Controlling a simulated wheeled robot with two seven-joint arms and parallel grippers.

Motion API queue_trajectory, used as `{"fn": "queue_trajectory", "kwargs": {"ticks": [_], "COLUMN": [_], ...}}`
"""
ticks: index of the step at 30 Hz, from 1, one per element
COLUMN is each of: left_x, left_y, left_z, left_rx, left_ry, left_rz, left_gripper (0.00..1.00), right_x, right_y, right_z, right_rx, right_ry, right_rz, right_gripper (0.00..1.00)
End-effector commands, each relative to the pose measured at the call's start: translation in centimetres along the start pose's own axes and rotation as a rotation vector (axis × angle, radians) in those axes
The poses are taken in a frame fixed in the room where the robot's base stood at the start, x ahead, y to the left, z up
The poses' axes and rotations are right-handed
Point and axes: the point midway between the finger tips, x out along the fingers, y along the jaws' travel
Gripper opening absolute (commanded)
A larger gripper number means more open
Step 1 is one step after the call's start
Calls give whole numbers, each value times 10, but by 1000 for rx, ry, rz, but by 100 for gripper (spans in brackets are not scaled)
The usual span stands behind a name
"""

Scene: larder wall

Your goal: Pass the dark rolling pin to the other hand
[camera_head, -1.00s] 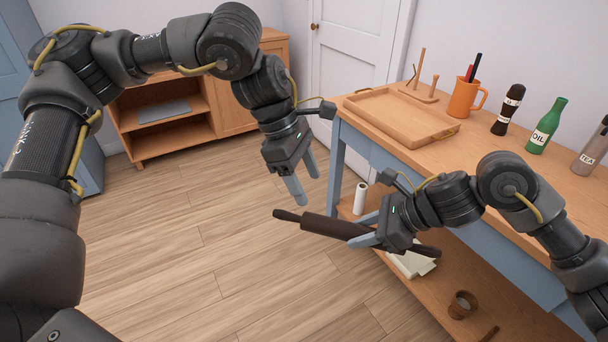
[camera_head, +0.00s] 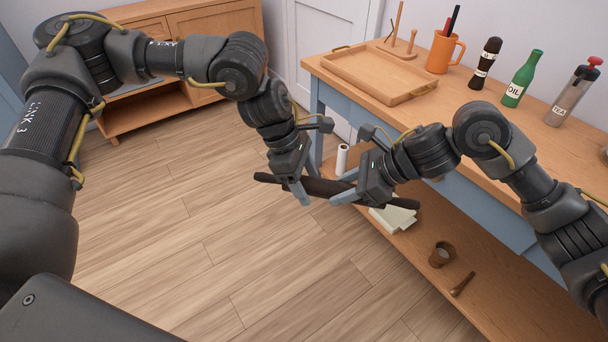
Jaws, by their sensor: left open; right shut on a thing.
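The dark rolling pin (camera_head: 326,188) is held in the air between my two grippers, lying roughly level across the view with its left handle free. My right gripper (camera_head: 344,194) is shut on it right of its middle. My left gripper (camera_head: 301,193) is open, with its fingers at the pin's left part. One left finger shows in front of the pin; whether it touches the pin I cannot tell. The pin's right part is partly hidden behind my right gripper.
The worktop holds a wooden tray (camera_head: 342,74), an orange mug (camera_head: 443,52), a dark bottle (camera_head: 486,65), a green oil bottle (camera_head: 521,80) and a tea bottle (camera_head: 571,92). The lower shelf (camera_head: 412,246) holds a brown cup (camera_head: 441,254). Floor at left is clear.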

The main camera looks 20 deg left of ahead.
Motion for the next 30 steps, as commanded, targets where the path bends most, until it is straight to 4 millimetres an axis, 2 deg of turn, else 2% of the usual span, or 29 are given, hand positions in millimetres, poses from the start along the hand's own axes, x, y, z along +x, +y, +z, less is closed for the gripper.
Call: {"fn": "queue_trajectory", "kwargs": {"ticks": [3,16,17,21,23,30], "left_x": [0,0,-1,-1,-1,-1], "left_y": [0,0,0,0,0,0], "left_z": [0,0,0,0,0,0], "left_rx": [0,-1,0,0,0,0], "left_ry": [0,0,-1,-1,-1,-1], "left_rz": [0,1,1,1,1,1], "left_gripper": [63,7,6,6,6,6], "right_x": [0,0,0,0,0,-1], "right_y": [0,0,0,0,0,0], "right_z": [1,1,1,1,0,0], "right_rx": [-1,-1,-1,-1,-1,0], "right_ry": [-2,-2,-2,-1,-1,0], "right_rz": [-1,0,0,0,0,0], "right_gripper": [6,6,40,58,63,63]}}
